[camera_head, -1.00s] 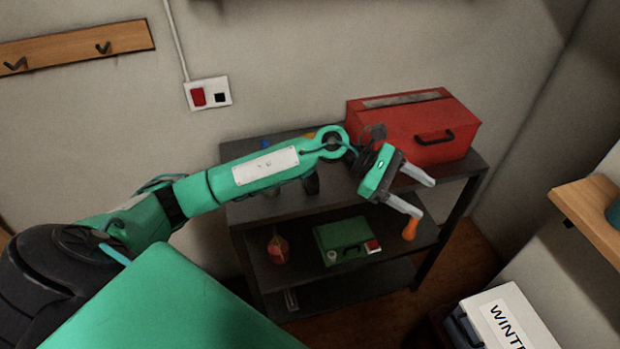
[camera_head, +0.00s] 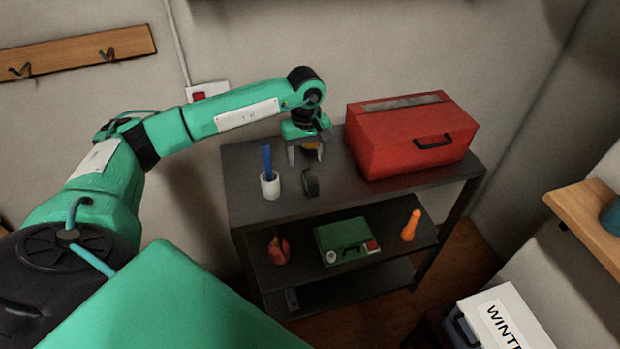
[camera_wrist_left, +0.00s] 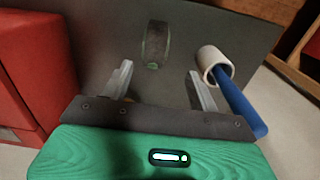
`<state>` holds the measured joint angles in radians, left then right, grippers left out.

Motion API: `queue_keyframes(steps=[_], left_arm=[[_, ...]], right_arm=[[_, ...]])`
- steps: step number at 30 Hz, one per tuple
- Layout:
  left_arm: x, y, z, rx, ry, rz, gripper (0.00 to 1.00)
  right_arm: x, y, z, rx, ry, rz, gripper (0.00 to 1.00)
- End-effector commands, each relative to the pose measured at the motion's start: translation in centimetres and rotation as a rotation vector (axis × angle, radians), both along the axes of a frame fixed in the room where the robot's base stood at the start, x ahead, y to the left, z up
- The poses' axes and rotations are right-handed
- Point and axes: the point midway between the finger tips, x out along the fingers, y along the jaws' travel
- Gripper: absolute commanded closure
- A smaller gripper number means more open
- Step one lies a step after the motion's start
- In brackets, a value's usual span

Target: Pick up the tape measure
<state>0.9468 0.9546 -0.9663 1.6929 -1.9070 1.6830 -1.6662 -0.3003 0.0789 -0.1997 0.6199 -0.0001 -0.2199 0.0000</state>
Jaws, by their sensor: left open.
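A small dark, rounded item, which looks like the tape measure (camera_head: 311,183), stands upright on the shelf unit's top, right of a white cup. It also shows in the left wrist view (camera_wrist_left: 156,45), ahead of my fingertips and roughly between their lines. My left gripper (camera_head: 306,158) is open and empty, fingers pointing down, behind the dark item in the head view. It also shows in the left wrist view (camera_wrist_left: 161,71). A yellow-orange item (camera_head: 311,147) is mostly hidden behind the gripper; I cannot tell what it is. My right gripper is out of view.
The white cup (camera_head: 270,185) holds a blue stick. A big red toolbox (camera_head: 413,140) fills the top's right side. The lower shelf holds a green case (camera_head: 345,240), an orange-handled item (camera_head: 410,226) and a red item (camera_head: 279,249). The wall is close behind.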

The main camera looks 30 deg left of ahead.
Motion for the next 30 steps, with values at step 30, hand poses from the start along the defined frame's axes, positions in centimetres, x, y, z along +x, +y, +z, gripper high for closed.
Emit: queue_keyframes(steps=[30], left_arm=[[0.3, -0.9, -8.1, -0.002, -0.001, 0.001, 0.39]], right_arm=[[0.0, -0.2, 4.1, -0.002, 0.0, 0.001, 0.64]])
